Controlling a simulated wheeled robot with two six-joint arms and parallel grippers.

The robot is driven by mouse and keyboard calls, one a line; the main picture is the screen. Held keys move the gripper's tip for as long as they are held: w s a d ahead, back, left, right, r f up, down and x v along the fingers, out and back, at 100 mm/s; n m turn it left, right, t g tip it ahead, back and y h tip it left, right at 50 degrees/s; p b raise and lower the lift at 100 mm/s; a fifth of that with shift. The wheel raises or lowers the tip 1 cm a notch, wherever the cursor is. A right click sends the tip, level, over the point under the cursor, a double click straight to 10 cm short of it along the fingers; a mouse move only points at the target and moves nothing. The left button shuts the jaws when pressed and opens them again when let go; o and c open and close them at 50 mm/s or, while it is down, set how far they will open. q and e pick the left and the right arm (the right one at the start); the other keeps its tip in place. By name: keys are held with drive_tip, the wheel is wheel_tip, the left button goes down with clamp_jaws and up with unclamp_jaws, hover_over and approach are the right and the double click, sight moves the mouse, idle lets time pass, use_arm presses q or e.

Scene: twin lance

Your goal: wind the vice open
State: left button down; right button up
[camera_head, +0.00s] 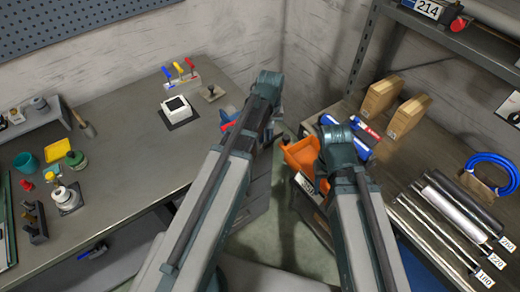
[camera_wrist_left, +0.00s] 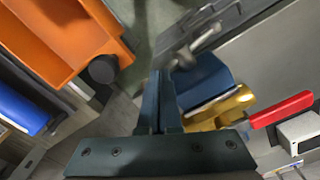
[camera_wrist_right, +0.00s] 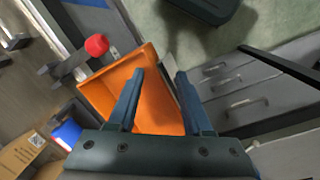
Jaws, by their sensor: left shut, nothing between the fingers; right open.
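A blue vice (camera_head: 228,113) sits at the right end of the left bench, partly hidden behind my left arm in the head view. In the left wrist view a blue body (camera_wrist_left: 208,82), taken as the vice, lies just right of the fingers, with grey metal parts (camera_wrist_left: 195,42) above. A yellow piece and a red handle (camera_wrist_left: 282,108) show beside it. My left gripper (camera_wrist_left: 160,78) is shut and empty, close beside the blue body; contact cannot be told. My right gripper (camera_wrist_right: 159,75) is open and empty, over an orange bin (camera_wrist_right: 150,105).
The orange bin (camera_head: 301,155) stands at the right bench's near edge, with blue items and cardboard boxes (camera_head: 380,97) behind it. Metal bars (camera_head: 450,208) lie further right. A white device (camera_head: 177,110) and coloured-handled tools (camera_head: 180,72) stand on the left bench. A gap separates the benches.

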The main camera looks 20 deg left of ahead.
use_arm(q)
drive_tip(key=shift+w+f, duration=0.1)
drive_tip(key=shift+w, duration=0.05)
drive_tip(key=shift+w+d+f+b, duration=0.1)
drive_tip(key=shift+w+f+b, duration=0.05)
drive_tip(key=shift+f+b, duration=0.25)
drive_tip(key=shift+f, duration=0.1)
idle(0.4)
drive_tip(key=shift+f+b, duration=0.35)
drive_tip(key=shift+b, duration=0.2)
drive_tip(key=shift+r, duration=0.2)
drive_tip(key=shift+r+p, duration=0.65)
drive_tip(key=shift+p, duration=0.2)
drive_tip(key=shift+r, duration=0.1)
